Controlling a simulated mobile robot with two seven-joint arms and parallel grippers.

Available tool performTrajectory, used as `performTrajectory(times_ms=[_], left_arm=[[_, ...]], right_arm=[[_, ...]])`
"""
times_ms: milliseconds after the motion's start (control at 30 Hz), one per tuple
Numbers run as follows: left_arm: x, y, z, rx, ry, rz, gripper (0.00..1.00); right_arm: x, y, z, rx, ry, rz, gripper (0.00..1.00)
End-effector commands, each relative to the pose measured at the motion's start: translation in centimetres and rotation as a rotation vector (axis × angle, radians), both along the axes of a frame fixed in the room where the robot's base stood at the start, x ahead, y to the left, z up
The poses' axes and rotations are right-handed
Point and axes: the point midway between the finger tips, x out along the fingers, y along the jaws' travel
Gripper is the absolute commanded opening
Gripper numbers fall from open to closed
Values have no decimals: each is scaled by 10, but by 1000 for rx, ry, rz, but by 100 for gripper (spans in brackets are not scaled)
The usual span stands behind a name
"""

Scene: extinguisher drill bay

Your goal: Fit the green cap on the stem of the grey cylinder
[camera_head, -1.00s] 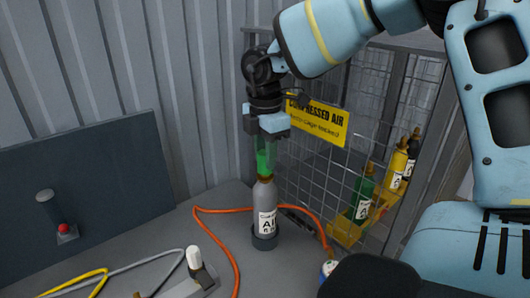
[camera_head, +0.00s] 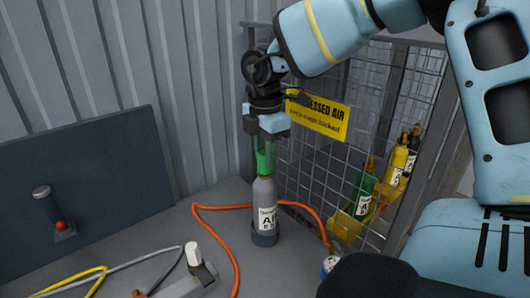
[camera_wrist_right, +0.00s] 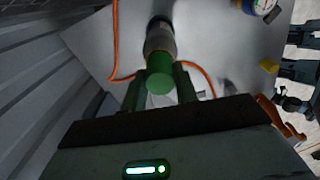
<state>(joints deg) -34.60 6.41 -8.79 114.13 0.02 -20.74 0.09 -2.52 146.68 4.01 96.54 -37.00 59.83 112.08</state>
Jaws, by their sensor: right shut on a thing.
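The grey cylinder (camera_head: 264,200) stands upright in a dark round base (camera_head: 265,239) on the grey bench. It has a white label, and a brownish band shows at its top. The green cap (camera_head: 263,158) is directly above it, in line with the stem, its lower edge at the cylinder's top. My right gripper (camera_head: 265,146) points down and is shut on the cap. In the right wrist view, the cap (camera_wrist_right: 159,75) sits between the fingers and covers the stem area of the cylinder (camera_wrist_right: 160,40). How far the cap is down cannot be told. My left gripper is out of view.
A mesh cage with a yellow sign (camera_head: 318,116) stands close behind at right, holding green (camera_head: 363,190), yellow (camera_head: 396,164) and black bottles. An orange hose (camera_head: 222,232) loops around the cylinder. A dark panel (camera_head: 90,185) stands at left; a white-topped fitting (camera_head: 193,254) is in front.

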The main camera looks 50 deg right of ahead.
Motion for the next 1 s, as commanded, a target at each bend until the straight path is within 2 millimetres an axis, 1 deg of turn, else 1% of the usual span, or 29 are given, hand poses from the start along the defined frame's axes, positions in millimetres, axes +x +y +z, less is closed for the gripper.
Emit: performTrajectory(times_ms=[33,200,567,667,800,1000], left_arm=[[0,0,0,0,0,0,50],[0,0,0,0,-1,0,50],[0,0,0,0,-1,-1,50],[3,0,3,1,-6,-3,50],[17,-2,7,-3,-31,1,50],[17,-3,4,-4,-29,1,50]], right_arm=[[0,0,0,0,0,0,33],[0,0,0,0,0,0,55],[0,0,0,0,0,0,55],[0,0,0,0,0,0,55],[1,0,26,0,-5,0,55],[1,0,59,0,-3,0,55]])
